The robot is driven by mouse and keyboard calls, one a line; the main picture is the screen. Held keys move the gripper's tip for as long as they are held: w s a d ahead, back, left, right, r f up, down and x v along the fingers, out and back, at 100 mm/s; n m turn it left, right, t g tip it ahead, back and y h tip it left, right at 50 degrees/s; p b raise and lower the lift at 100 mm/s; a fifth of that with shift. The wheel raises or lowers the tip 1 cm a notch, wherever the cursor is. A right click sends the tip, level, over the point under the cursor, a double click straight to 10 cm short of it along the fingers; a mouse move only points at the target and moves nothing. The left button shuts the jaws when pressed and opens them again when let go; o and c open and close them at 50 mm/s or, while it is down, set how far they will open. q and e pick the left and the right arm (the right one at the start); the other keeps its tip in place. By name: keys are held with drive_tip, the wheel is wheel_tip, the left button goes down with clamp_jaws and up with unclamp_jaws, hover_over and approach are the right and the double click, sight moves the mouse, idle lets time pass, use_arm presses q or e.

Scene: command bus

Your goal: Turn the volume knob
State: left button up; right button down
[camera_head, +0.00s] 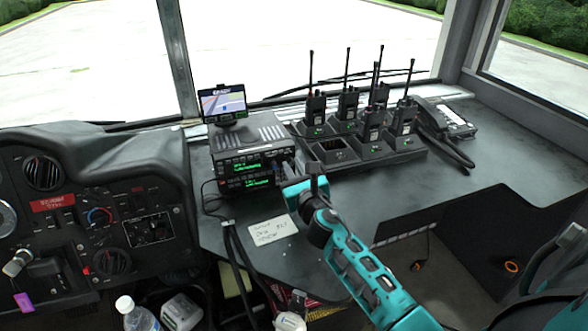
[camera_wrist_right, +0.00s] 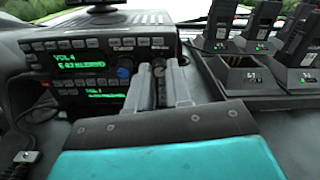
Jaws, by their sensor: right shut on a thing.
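The black radio unit (camera_head: 246,166) stands on the dashboard shelf with two green-lit displays. In the right wrist view its front (camera_wrist_right: 92,66) shows "VOL 4" on the upper display and a blue knob (camera_wrist_right: 123,72) right of it. My right gripper (camera_head: 290,170) is at the right end of the radio's front. In the wrist view its grey fingers (camera_wrist_right: 158,72) are shut around a small dark knob (camera_wrist_right: 158,66), seemingly the volume knob, mostly hidden between them. My left gripper is not in view.
Several handheld radios stand in chargers (camera_head: 388,150) right of the radio, with a phone handset (camera_head: 446,117) beyond. A small screen (camera_head: 223,104) is on top of the radio. A paper note (camera_head: 272,230) and black cables lie in front.

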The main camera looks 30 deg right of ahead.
drive_tip(key=shift+m, duration=1.5)
drive_tip(key=c, duration=1.3)
unclamp_jaws()
drive_tip(key=shift+s, duration=0.1)
drive_tip(key=v, duration=1.2)
drive_tip(key=shift+s+a+r, duration=0.1)
drive_tip(key=shift+s, duration=0.3)
